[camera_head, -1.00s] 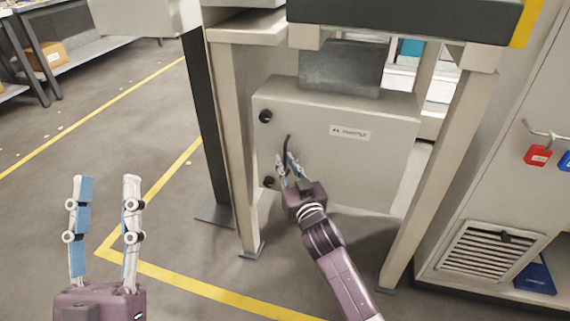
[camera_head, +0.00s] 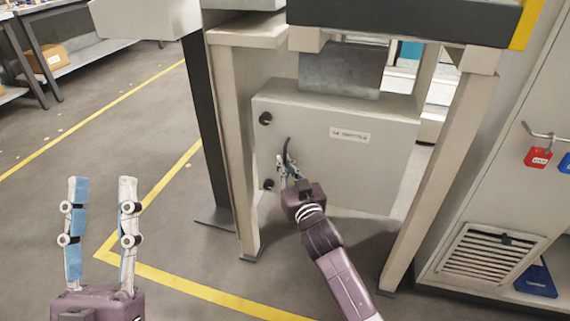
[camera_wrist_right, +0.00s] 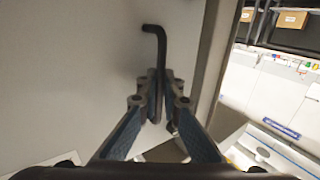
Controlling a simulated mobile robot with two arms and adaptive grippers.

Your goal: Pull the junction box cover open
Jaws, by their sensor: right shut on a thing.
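The junction box cover (camera_head: 345,165) is a light grey panel with a small label (camera_head: 350,136), two black round latches (camera_head: 265,118) on its left side and a black bent handle (camera_head: 287,143). It appears closed or nearly so; I cannot tell if there is a slight gap. My right gripper (camera_head: 288,170) is at the cover's left part, shut on the handle. In the right wrist view, the handle (camera_wrist_right: 153,29) rises from between the fingertips (camera_wrist_right: 158,95). My left gripper (camera_head: 98,190) is open and empty above the floor, apart from the box.
The box sits between pale frame legs (camera_head: 233,140) and (camera_head: 440,170), under a dark-edged bench (camera_head: 400,20). A cabinet with a vent (camera_head: 490,253) and red padlock (camera_head: 538,157) stands at the right. The floor at the left (camera_head: 60,200) is clear, with yellow lines.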

